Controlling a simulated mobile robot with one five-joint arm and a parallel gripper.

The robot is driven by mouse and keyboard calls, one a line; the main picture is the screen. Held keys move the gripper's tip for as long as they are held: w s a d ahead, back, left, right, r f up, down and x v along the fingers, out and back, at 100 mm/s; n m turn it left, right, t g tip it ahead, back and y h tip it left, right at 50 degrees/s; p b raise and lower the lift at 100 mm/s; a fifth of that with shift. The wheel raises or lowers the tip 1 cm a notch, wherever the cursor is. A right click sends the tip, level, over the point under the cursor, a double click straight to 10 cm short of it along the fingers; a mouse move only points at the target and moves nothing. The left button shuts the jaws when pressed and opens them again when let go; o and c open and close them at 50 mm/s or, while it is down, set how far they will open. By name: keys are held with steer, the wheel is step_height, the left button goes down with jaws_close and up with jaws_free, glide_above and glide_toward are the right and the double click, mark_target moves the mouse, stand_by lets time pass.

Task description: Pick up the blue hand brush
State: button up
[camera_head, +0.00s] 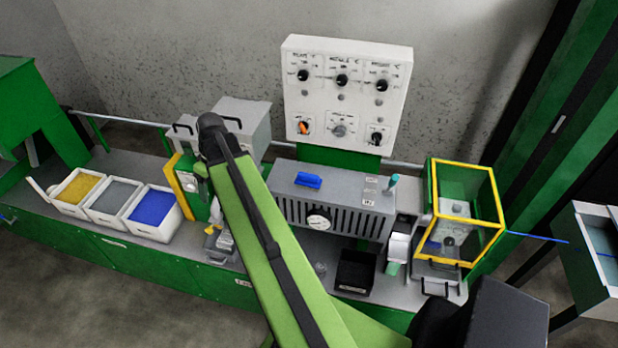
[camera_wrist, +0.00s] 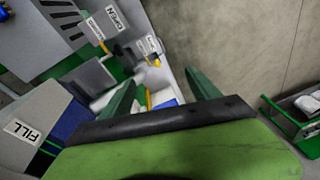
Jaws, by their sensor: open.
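The blue hand brush (camera_head: 308,180) lies on top of the grey slotted box (camera_head: 335,200), right of my raised arm in the head view. My gripper (camera_wrist: 160,92) shows in the wrist view with its two dark green fingers apart and nothing held between them. A small blue patch (camera_wrist: 168,104) shows beyond the fingers; I cannot tell what it is. Another blue bit is cut off at the upper left corner of the wrist view, and I cannot tell if it is the brush. In the head view my arm covers part of the bench, and the gripper's fingers cannot be made out.
Bins with yellow, grey and blue (camera_head: 154,207) contents stand at the bench's left. A white control panel (camera_head: 345,95) rises behind the box. A black bin (camera_head: 355,271) sits in front. A yellow-framed enclosure (camera_head: 464,212) stands at the right. Labelled machine parts crowd the wrist view's left.

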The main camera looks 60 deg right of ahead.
steer(key=s+d+t, duration=0.1)
steer(key=s+d, duration=0.5)
steer(key=d, duration=0.5)
steer(key=s+d+t, duration=0.1)
steer(key=s+d, duration=0.4)
steer(key=d, duration=0.6)
steer(key=n, duration=0.2)
glide_toward(311, 175)
steer(key=shift+t, duration=0.3)
steer(key=b+x, duration=0.2)
steer(key=b, duration=0.1)
steer(key=b+x, duration=0.2)
steer(key=b, duration=0.2)
steer(key=b+x, duration=0.3)
steer(key=b, duration=0.1)
steer(key=shift+s+a+f, duration=0.15)
steer(key=shift+s+f, duration=0.1)
steer(key=shift+w+f+b, duration=0.15)
steer(key=shift+f+b, duration=0.05)
steer(key=shift+b, duration=0.15)
steer(key=shift+r, duration=0.1)
steer(key=b+x, duration=0.4)
steer(key=x, duration=0.1)
steer(key=shift+b, duration=0.4)
steer(key=c, duration=1.5)
steer(key=shift+c, duration=0.2)
